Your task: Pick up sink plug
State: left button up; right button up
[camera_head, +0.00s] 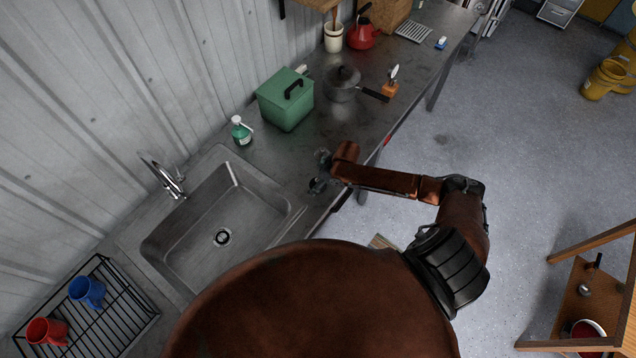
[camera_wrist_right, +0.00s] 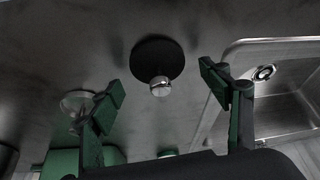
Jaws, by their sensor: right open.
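The sink plug (camera_wrist_right: 170,62), a black round disc with a shiny metal knob, lies on the metal counter in the right wrist view. My right gripper (camera_wrist_right: 168,100) is open, with green-padded fingers to either side of the plug in the picture. The plug shows in the gap just beyond the fingertips, and nothing is between the pads. In the head view my right gripper (camera_head: 318,171) is low over the counter, right of the sink. There I cannot make out the plug, which seems hidden by the gripper. My left gripper is not in view.
The sink (camera_head: 205,235) with its drain is left of the gripper. A green soap bottle (camera_head: 241,131), a green box (camera_head: 286,101) and a lidded pot (camera_head: 342,84) stand on the counter. A rack (camera_head: 112,315) with two mugs is at lower left. A corrugated wall backs the counter.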

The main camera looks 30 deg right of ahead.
jog(key=shift+w+f, duration=0.1)
jog(key=shift+f, duration=0.15)
jog(key=shift+c, duration=0.5)
jog(key=c, duration=1.2)
